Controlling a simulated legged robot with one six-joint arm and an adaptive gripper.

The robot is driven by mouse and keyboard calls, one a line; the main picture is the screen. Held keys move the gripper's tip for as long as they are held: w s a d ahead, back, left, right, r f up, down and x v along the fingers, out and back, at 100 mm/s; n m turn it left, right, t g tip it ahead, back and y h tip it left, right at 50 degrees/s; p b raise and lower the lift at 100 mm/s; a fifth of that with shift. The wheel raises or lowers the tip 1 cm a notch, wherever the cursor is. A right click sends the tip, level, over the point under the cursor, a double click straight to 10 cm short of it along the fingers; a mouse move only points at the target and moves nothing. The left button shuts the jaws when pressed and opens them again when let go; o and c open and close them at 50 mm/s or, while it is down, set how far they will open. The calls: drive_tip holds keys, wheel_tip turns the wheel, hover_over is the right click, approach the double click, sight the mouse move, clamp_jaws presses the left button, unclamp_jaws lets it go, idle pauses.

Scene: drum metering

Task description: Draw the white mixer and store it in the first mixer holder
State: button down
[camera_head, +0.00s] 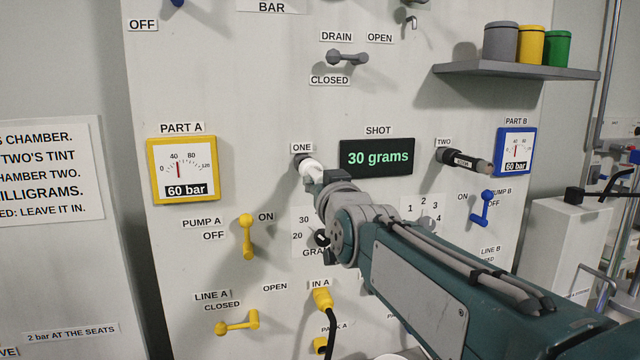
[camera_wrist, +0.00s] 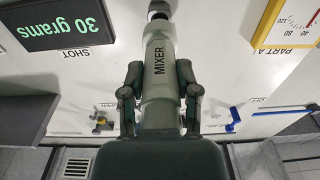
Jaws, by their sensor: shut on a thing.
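The white mixer (camera_head: 314,168) points at the dark port under the label ONE on the panel. In the wrist view the mixer (camera_wrist: 158,50) is a pale cylinder marked MIXER, its far end against or just in front of a dark round port (camera_wrist: 158,8). I cannot tell whether it is still seated. My gripper (camera_head: 328,182) is shut around the mixer, with one finger on each side in the wrist view (camera_wrist: 159,85). No mixer holder can be made out.
A dark mixer-like tube (camera_head: 466,160) sticks out of port TWO. The shot display (camera_head: 377,157) reads 30 grams. A yellow pump A lever (camera_head: 247,236) and blue pump B lever (camera_head: 485,207) stand out. A grey shelf (camera_head: 515,70) bears grey, yellow and green canisters.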

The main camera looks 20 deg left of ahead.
drive_tip(key=shift+x, duration=1.85)
drive_tip(key=shift+c, duration=1.3)
unclamp_jaws()
drive_tip(key=shift+f, duration=0.1)
drive_tip(key=v, duration=1.2)
drive_tip(key=shift+f, duration=0.1)
